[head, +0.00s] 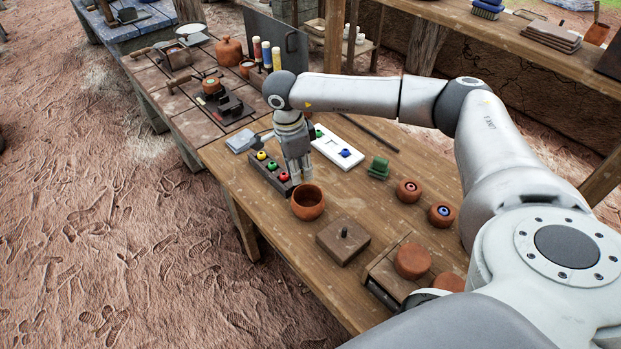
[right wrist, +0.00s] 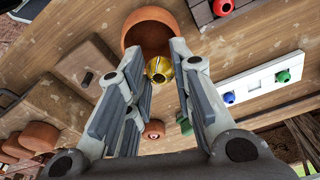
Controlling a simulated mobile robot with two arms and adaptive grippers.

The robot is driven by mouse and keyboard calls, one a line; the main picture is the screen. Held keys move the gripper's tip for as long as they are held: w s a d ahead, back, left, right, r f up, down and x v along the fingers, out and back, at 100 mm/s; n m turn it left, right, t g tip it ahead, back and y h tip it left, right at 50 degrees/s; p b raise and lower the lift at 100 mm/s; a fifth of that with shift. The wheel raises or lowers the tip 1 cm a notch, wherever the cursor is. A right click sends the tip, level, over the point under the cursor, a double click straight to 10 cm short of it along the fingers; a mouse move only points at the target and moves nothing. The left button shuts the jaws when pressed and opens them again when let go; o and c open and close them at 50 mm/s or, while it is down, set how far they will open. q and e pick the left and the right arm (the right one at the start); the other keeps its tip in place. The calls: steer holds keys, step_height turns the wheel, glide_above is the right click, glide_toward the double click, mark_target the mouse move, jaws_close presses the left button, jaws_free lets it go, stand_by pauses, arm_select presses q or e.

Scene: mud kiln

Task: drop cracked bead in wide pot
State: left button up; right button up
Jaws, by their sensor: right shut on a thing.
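The wide pot is an open, round reddish-brown bowl (head: 308,207) on the wooden table, and it also shows at the top of the right wrist view (right wrist: 145,27). My right gripper (head: 299,178) points down just behind the pot in the head view. It is shut on a yellow bead (right wrist: 158,69) with dark markings, which shows between the fingertips in the right wrist view. There the bead overlaps the pot's rim; how high it is above the table I cannot tell. The held bead is hidden or too small in the head view. My left gripper is not in view.
A dark rack with yellow, green and red beads (head: 261,156) stands left of my gripper. A white board (head: 330,150) with beads lies behind it. A square block with a peg (head: 343,240) and small clay pots (head: 408,190) stand to the right.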

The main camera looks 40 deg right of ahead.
steer(key=shift+f+b, duration=0.45)
steer(key=shift+f, duration=0.45)
steer(key=shift+f+b, duration=1.35)
steer(key=shift+f, duration=0.9)
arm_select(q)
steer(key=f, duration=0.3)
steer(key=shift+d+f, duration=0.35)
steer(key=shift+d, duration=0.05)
arm_select(e)
steer(key=o, duration=0.8)
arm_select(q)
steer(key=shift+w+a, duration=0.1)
arm_select(e)
steer(key=shift+o, duration=0.2)
steer(key=shift+r, duration=0.1)
step_height(320, 180, up, 12)
steer(key=a, duration=0.1)
steer(key=shift+w+a, duration=0.15)
steer(key=shift+a, duration=0.05)
